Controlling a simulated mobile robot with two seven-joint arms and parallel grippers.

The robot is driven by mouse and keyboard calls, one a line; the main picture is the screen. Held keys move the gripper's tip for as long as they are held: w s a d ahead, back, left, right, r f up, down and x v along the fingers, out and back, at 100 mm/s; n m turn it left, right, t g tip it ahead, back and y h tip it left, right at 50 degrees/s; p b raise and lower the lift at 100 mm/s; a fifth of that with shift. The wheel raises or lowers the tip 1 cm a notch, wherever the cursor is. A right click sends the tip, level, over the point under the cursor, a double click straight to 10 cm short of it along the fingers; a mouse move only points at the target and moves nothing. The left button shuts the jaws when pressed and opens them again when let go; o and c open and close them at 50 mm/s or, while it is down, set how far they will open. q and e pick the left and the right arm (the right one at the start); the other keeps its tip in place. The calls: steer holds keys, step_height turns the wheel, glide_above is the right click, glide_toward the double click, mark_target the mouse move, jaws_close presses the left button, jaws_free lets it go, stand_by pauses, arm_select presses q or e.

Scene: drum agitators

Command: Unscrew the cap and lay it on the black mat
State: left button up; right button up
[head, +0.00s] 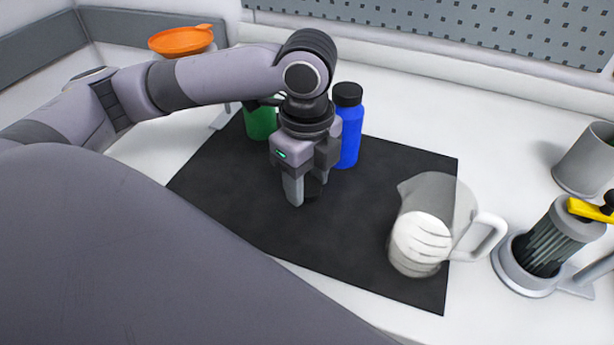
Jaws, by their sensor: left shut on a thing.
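The black mat (370,190) lies on the white table. My left gripper (305,196) points down over the middle of the mat, shut on a small black cap (315,187) that shows partly between the fingers. The cap is at or just above the mat; I cannot tell if it touches. A blue bottle (351,137) with a black top (347,94) stands upright just behind the gripper. A green bottle (259,123) stands behind and to the left; my arm hides its top. My right gripper is not in view.
A clear jug (437,205) with white contents and a handle stands on the mat's right part. A grey stand with a yellow-handled part (588,209) and a grey cup (586,160) are at the right. An orange funnel (181,40) is at the back left. The front of the mat is clear.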

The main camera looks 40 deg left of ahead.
mark_target(306, 186)
arm_select(q)
steer(key=o, duration=1.2)
steer(key=shift+f, duration=0.1)
step_height(306, 186, up, 12)
steer(key=shift+r+p, duration=0.15)
steer(key=shift+p, duration=0.9)
